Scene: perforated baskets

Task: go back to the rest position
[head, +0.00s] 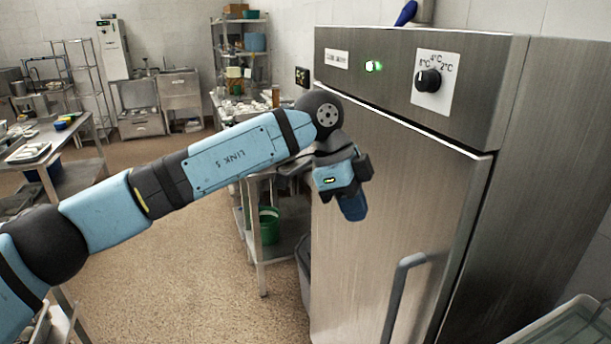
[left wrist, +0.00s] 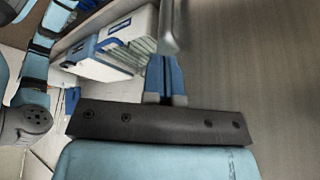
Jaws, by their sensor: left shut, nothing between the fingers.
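My left arm reaches in from the left in the head view, in front of a tall steel fridge (head: 375,190). My left gripper (head: 353,208) hangs down near the fridge door, left of its grey bar handle (head: 402,280). In the left wrist view my left gripper (left wrist: 164,70) has its blue fingers together with nothing between them. The handle (left wrist: 169,28) shows just beyond the fingertips there; I cannot tell the exact gap. The fridge door looks shut. My right gripper is not in view.
A steel shelf table with a green bucket (head: 268,225) stands left of the fridge. A tray-like rim (head: 560,328) shows at the lower right. White and blue boxes or baskets (left wrist: 128,30) show in the left wrist view.

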